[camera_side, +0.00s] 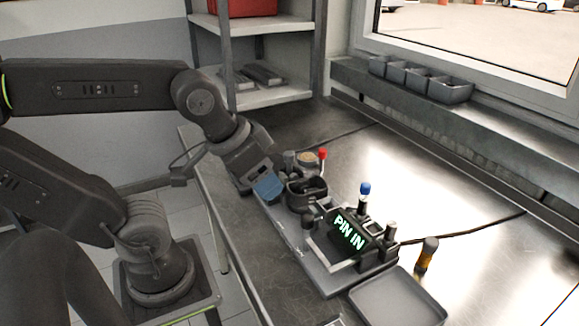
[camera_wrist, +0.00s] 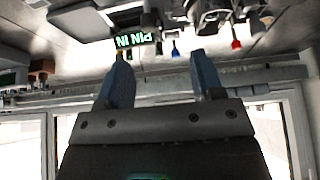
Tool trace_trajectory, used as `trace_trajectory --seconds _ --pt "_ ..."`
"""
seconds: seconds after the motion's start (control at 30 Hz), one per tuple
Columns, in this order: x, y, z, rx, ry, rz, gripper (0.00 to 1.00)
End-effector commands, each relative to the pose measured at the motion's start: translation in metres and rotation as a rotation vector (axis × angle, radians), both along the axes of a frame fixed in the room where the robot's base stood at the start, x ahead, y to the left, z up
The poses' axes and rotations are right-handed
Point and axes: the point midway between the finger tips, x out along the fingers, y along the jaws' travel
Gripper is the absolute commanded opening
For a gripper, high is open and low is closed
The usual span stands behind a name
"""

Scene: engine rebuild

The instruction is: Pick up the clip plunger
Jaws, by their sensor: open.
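I cannot tell for certain which part is the clip plunger. Two knobbed tools stand upright at the fixture: one with a blue knob (camera_side: 365,188) and one with a red knob (camera_side: 322,153). In the wrist view the blue knob (camera_wrist: 175,51) shows between my fingers and the red knob (camera_wrist: 236,44) to their right. My gripper (camera_side: 268,188) has blue fingers and is at the fixture's left end in the side view, apart from the blue knob. In the wrist view my gripper (camera_wrist: 160,62) is open, with nothing between its fingers.
The fixture carries a lit "PIN IN" display (camera_side: 350,232) and a dark round cup (camera_side: 306,190). A shallow grey tray (camera_side: 398,303) lies at the front. A dark, orange-banded handle (camera_side: 427,254) stands right of the fixture. The bench beyond is mostly clear.

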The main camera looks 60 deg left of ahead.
Motion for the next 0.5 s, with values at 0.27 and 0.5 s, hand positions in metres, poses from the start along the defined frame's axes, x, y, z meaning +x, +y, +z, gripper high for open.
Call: trace_trajectory --seconds 0.27,0.5 --pt "0.010 0.006 0.005 0.055 0.026 -0.066 0.61" --pt "0.059 0.045 0.025 0.296 0.182 -0.457 0.61"
